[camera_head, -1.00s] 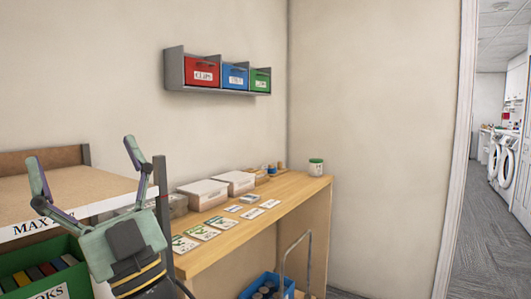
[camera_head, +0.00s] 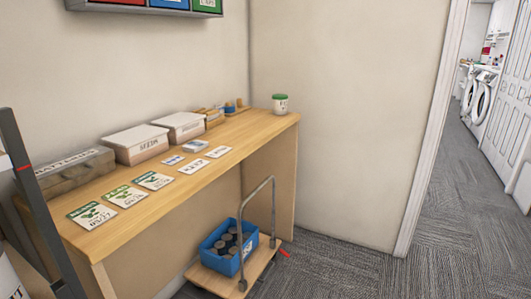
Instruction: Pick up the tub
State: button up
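A small white tub (camera_head: 280,104) with a green lid stands upright at the far right end of the wooden bench (camera_head: 226,158), near the corner of the walls. It has a small dark mark on its side. Nothing hides it. My gripper is not in the current view.
Two white-lidded boxes (camera_head: 137,144), a grey case (camera_head: 76,170), and seed packets and cards (camera_head: 154,180) lie along the bench. A trolley (camera_head: 237,279) with a blue crate (camera_head: 212,256) stands in front of it. A dark shelf post (camera_head: 38,207) is at left. Carpet (camera_head: 400,277) is clear at right.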

aim_at(280, 101)
jog(key=i+l+u, duration=0.1)
jog(key=i+l, duration=0.2)
jog(key=i+l+u, duration=0.1)
jog(key=i+l, duration=0.25)
jog(key=i+l+u, duration=0.15)
jog(key=i+l, duration=0.2)
jog(key=i+l+u, duration=0.1)
jog(key=i+l, duration=0.3)
jog(key=i+l+u, duration=0.1)
jog(key=i+l, duration=0.2)
jog(key=l, duration=0.15)
jog(key=i+l+u, duration=0.1)
jog(key=i+l, duration=0.15)
jog(key=l, duration=0.2)
jog(key=i+l+u, duration=0.1)
jog(key=i+l, duration=0.2)
jog(key=l, duration=0.15)
jog(key=i+l+u, duration=0.1)
jog(key=i+l, duration=0.15)
jog(key=l, duration=0.25)
